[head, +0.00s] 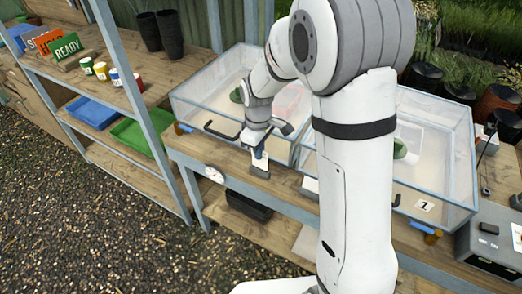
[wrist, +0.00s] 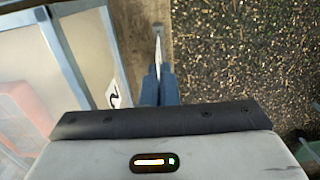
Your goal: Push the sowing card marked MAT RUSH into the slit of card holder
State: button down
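My gripper (head: 258,155) is low over the front strip of the wooden bench, before the left clear tank. In the wrist view its two blue fingers (wrist: 159,78) are closed on a thin pale card (wrist: 158,52), seen edge-on. Its lettering cannot be read, so I cannot confirm MAT RUSH. A small grey block, apparently the card holder (head: 260,172), is just below the fingers in the head view. A small grey piece also shows at the card's far end in the wrist view (wrist: 158,30). I cannot tell whether the card is in the slit.
A white oval object (head: 214,174) lies at the bench's front edge, left of the gripper. A shelf rack at left holds paint pots and a READY sign (head: 67,46). Gravel lies in front.

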jog(key=shift+f+b, duration=1.25)
jog(key=shift+f, duration=0.3)
dwell(0.9)
jog(key=c, duration=0.6)
grip_release()
jog(key=shift+r, duration=0.1)
jog(key=shift+r, duration=0.1)
dwell(0.3)
jog(key=shift+r+p, duration=0.95)
jog(key=shift+r, duration=0.2)
notch_tip(320, 180, up, 6)
jog(key=p, duration=0.3)
jog(key=shift+f+p, duration=0.25)
jog(key=shift+p, duration=0.1)
